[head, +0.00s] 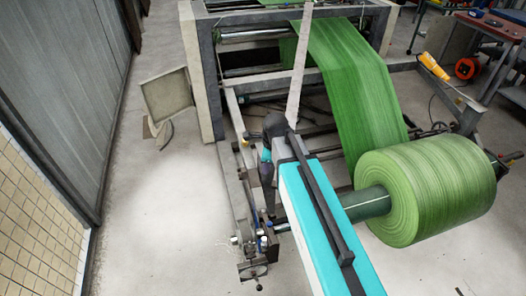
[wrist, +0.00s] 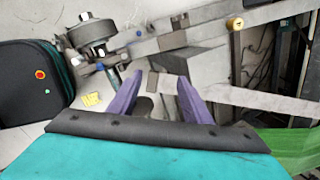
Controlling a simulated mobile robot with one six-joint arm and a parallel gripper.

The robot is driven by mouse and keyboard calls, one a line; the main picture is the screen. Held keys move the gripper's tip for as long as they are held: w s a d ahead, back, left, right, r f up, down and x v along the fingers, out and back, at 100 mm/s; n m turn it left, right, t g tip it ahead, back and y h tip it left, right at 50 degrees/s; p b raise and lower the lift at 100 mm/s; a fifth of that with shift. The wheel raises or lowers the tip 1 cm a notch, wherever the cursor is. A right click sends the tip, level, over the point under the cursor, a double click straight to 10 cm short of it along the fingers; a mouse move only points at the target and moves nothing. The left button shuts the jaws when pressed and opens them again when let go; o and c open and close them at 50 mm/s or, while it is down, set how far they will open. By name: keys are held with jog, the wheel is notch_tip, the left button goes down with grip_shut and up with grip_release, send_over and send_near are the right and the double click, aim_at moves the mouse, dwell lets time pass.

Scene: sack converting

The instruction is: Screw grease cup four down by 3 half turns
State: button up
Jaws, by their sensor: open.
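My gripper (wrist: 158,82) shows in the wrist view with its two purple fingers apart and nothing between them. Beyond the fingertips are a grey metal bar and a small brownish block (wrist: 153,81). A round brass-coloured cap (wrist: 234,23) sits on the frame bar at the upper right, apart from the fingers; I cannot tell whether it is a grease cup. In the head view, small white and blue fittings (head: 263,241) sit low on the machine's near side. They are too small to tell which is grease cup four. The fingers are not clear there.
A large green roll (head: 427,190) sits on a shaft at the right, its green web (head: 345,75) running up into the machine (head: 205,75). A beige panel (head: 166,96) stands out at the left. Free floor (head: 165,215) lies left of the frame.

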jog(key=s+d+f+n+g+b, duration=0.1)
jog(key=s+d+f+n+g, duration=0.1)
jog(key=s+d+f+n, duration=0.4)
jog(key=s+d+f+n+g, duration=0.1)
jog(key=s+d+f+n, duration=0.1)
jog(key=s+f+n, duration=0.75)
jog(key=s+d+f+n+g+b, duration=0.1)
jog(key=s+f+n+g+b, duration=0.4)
jog(key=s+f, duration=2)
notch_tip(320, 180, down, 3)
jog(key=g+b, duration=0.1)
jog(key=b, duration=0.3)
jog(key=shift+s+d+r+h, duration=0.15)
jog(key=shift+s+d+h, duration=0.1)
jog(key=shift+h, duration=0.15)
jog(key=c, duration=0.4)
jog(key=shift+o, duration=0.2)
